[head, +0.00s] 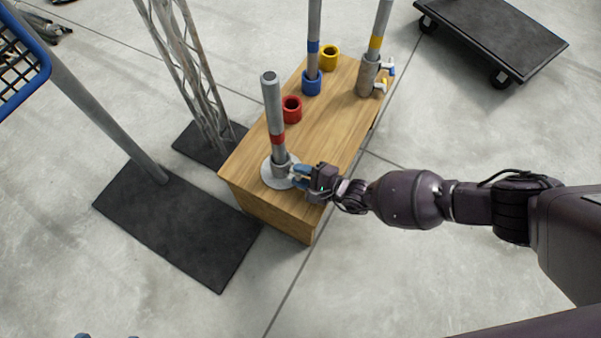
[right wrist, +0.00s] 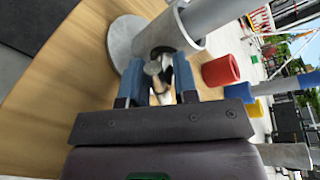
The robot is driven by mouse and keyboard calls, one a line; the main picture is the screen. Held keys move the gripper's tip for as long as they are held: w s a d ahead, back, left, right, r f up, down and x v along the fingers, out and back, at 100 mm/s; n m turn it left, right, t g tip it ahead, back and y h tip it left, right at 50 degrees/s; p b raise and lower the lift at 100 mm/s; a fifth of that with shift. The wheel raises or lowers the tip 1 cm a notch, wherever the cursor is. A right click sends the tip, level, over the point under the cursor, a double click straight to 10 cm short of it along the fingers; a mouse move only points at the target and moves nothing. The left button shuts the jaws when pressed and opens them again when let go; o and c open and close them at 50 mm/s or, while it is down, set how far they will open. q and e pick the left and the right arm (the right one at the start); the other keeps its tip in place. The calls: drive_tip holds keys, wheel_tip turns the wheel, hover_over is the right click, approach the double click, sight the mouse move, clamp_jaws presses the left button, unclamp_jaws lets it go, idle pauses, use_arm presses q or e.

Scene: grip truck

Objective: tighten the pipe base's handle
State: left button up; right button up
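A grey metal pipe (head: 273,107) with a red band stands upright in the round pipe base (head: 268,177) at the near end of a wooden box. My right gripper (head: 297,175) is at the right side of this base. In the right wrist view, the base's flange (right wrist: 122,40) and collar show, with a small metal handle (right wrist: 153,69) between my blue fingertips. The fingers are apart, and a gap shows beside the handle. Two small bluish tips at the bottom left edge of the head view look like my left gripper (head: 108,336), spread apart and mostly cut off.
The wooden box (head: 333,130) also bears red (head: 291,108) and yellow (head: 330,57) rings, a blue-banded pipe (head: 313,50) and a yellow-banded pipe (head: 377,45) in a clamp. A lattice tower (head: 190,60) stands left. A black cart (head: 495,38) is at far right.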

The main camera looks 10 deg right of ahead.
drive_tip(key=c, duration=0.4)
drive_tip(key=m, duration=0.2)
drive_tip(key=shift+w+r+m+g+y, duration=0.1)
drive_tip(key=shift+w+m+g+y, duration=0.05)
drive_tip(key=shift+m+g+y, duration=0.2)
drive_tip(key=shift+w+d+m+g+y, duration=0.15)
drive_tip(key=shift+m+g+y, duration=0.2)
drive_tip(key=shift+m, duration=1.1)
drive_tip(key=o, duration=0.8)
